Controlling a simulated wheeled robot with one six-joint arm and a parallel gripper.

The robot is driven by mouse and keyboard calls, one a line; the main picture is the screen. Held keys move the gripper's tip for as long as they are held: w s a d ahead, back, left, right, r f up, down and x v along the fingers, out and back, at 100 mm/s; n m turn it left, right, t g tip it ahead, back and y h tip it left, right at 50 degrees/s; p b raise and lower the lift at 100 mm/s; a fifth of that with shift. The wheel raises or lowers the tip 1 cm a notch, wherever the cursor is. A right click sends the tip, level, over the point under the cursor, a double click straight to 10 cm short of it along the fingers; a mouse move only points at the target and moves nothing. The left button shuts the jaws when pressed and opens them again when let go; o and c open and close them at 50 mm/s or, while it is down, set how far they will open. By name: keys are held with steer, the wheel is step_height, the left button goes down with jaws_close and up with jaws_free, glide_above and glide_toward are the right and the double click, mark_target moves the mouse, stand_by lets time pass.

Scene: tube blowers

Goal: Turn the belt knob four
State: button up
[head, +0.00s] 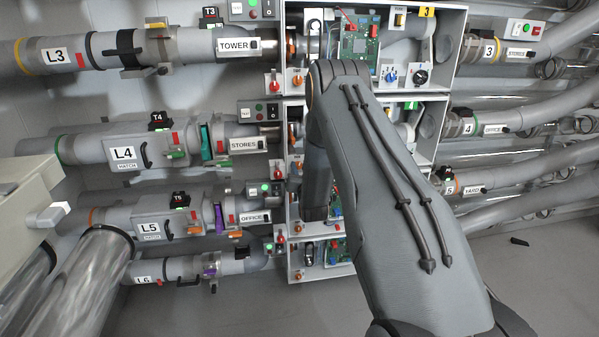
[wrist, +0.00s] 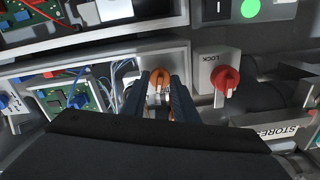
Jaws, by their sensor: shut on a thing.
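An orange knob (wrist: 159,75) on a pale panel is in the middle of the wrist view, between the dark fingers of my gripper (wrist: 161,88). The fingers are shut on it, one on each side. It sits beside a red knob (wrist: 226,78) on a white plate marked LOCK. The label STORES (wrist: 284,133) shows at lower right, which fits the L4 row in the head view. No number four is readable on the knob. In the head view my arm covers much of the row-four box, and my fingertips cannot be made out.
Open boxes with green circuit boards (head: 360,43) and wires stand in a column. Tubes such as L4 (head: 123,153) and L5 (head: 150,227) run in from the left. A red knob (head: 276,169) is close by. A green-lit switch plate (wrist: 240,10) tops the wrist view.

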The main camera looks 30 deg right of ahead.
steer(key=m+b, duration=0.3)
steer(key=m, duration=0.4)
steer(key=shift+d+f, duration=0.1)
steer(key=m+b, duration=0.1)
steer(key=m, duration=0.3)
steer(key=shift+m+b, duration=0.75)
steer(key=shift+m, duration=1.15)
steer(key=o, duration=0.8)
steer(key=shift+s, duration=0.1)
steer(key=b+v, duration=0.1)
steer(key=v, duration=0.6)
steer(key=shift+s, duration=0.35)
